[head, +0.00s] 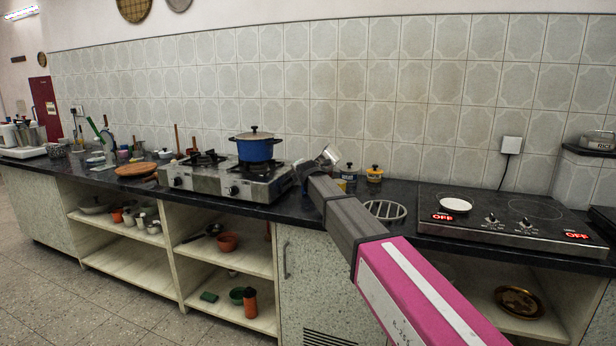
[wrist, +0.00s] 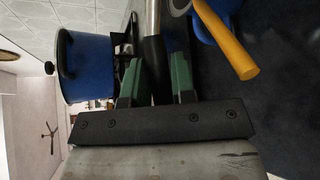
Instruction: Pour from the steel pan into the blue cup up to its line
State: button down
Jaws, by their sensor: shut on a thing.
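My gripper (wrist: 158,78) is shut on the black handle (wrist: 155,68) of the steel pan, whose metal shank (wrist: 152,18) runs out of the top of the wrist view. In the head view my gripper (head: 306,170) is above the counter, right of the stove, with the shiny steel pan (head: 329,155) beyond it. A blue thing (wrist: 208,27) at the wrist view's upper right may be the blue cup; it is partly hidden and cut off, and its line does not show.
A lidded blue pot (head: 256,148) stands on the gas stove (head: 225,180). A yellow-handled utensil (wrist: 228,42) lies close to the right of my fingers in the wrist view. A yellow jar (head: 375,174), wire rack (head: 386,210) and electric hob (head: 500,215) are to the right.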

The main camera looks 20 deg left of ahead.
jog(key=shift+f+n, duration=0.25)
jog(key=shift+n, duration=0.05)
dwell(0.7)
